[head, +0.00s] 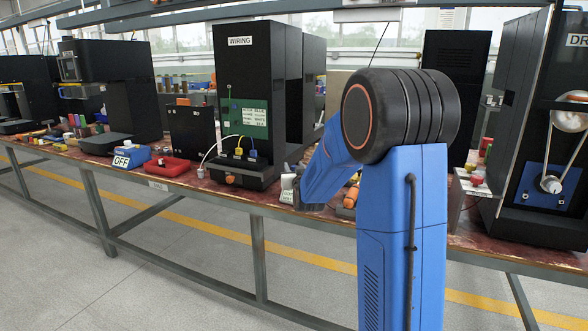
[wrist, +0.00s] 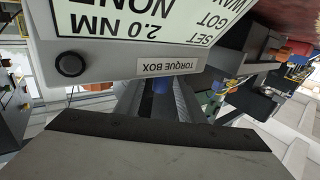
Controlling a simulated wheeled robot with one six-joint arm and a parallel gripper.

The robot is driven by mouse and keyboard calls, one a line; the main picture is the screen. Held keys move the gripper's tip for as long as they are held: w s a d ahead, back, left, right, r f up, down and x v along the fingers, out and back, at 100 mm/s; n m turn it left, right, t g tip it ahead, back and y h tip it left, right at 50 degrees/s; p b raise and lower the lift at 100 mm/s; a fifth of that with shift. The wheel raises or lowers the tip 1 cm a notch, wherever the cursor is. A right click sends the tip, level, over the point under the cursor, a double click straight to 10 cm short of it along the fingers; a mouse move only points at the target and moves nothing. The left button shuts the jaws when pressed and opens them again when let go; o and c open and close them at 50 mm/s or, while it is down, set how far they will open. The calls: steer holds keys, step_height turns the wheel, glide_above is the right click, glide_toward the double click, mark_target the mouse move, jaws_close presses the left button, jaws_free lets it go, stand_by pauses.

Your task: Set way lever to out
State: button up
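I cannot make out a way lever in either view. My gripper shows in the wrist view (wrist: 155,105) as dark parts below a light grey box, partly cut off by a broad grey and black body in front. Whether its fingers are apart cannot be seen. In the head view my blue arm hides most of the gripper, near the bench's front edge right of the WIRING machine. The grey torque box (wrist: 120,62) appears upside down and close in the wrist view. It has a lit display, a black round knob (wrist: 70,64) and a TORQUE BOX label.
The black WIRING machine (head: 241,100) stands left of my arm, with a green board and cables. A blue OFF box (head: 132,157) and a red tray (head: 167,167) sit farther left on the bench. A black machine with pulleys (head: 545,130) stands at right. The floor in front is clear.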

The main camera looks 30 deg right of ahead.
steer(key=shift+c, duration=0.6)
jaws_close()
steer(key=shift+w+d, duration=0.8)
steer(key=shift+d, duration=0.15)
steer(key=shift+w+d, duration=0.75)
steer(key=shift+d, duration=0.2)
steer(key=shift+o, duration=0.6)
jaws_free()
